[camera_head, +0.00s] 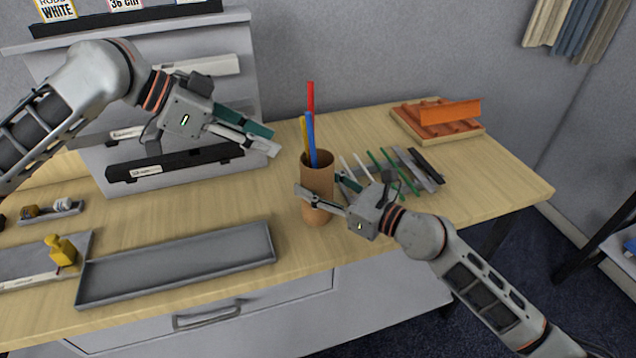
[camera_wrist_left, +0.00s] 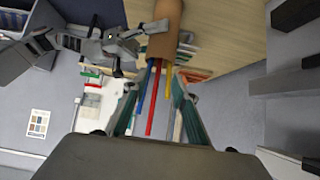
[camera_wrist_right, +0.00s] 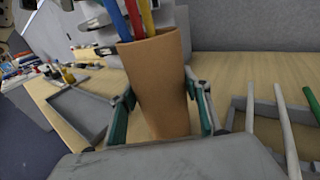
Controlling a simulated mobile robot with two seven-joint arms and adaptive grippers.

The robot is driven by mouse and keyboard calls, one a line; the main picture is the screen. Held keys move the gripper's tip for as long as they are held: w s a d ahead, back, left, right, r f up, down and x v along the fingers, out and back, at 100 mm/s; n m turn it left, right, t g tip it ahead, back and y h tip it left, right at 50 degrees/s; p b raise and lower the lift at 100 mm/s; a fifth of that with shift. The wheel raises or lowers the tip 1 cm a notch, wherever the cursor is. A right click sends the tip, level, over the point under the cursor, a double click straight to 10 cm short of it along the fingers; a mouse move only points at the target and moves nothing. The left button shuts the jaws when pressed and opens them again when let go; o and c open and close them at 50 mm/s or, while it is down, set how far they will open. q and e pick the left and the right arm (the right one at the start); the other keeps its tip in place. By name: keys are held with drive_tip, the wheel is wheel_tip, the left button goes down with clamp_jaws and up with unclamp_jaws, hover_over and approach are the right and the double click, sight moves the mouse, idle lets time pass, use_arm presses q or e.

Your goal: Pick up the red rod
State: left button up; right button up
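The red rod (camera_head: 311,95) stands in a brown cup (camera_head: 317,187) with a blue rod (camera_head: 311,133) and a yellow rod (camera_head: 304,134); it rises highest. My left gripper (camera_head: 268,139) is open and empty, left of the rods. In the right wrist view both pads appear to touch the cup (camera_wrist_right: 158,85). The rods' lower ends are hidden in the cup.
A grey tray (camera_head: 180,264) lies front left, with a yellow object (camera_head: 61,250) beside it. Several thin rods and strips (camera_head: 415,170) lie right of the cup. An orange tray (camera_head: 436,122) stands at the back right. A grey rack (camera_head: 165,85) stands behind my left gripper.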

idle(0.3)
use_arm(q)
wheel_tip(320, 180, up, 13)
drive_tip(key=m+y, duration=0.7)
drive_tip(key=m, duration=0.7)
hover_over(312, 97)
drive_tip(key=s, duration=0.3)
wheel_tip(312, 97, up, 3)
drive_tip(key=d+m+t+y, duration=0.1)
drive_tip(key=d+m+y, duration=0.1)
drive_tip(key=m+y, duration=0.2)
drive_tip(key=x, duration=0.7)
drive_tip(key=a+x, duration=0.1)
drive_tip(key=x, duration=0.3)
drive_tip(key=shift+s+f, duration=0.2)
drive_tip(key=shift+f, duration=0.2)
clamp_jaws()
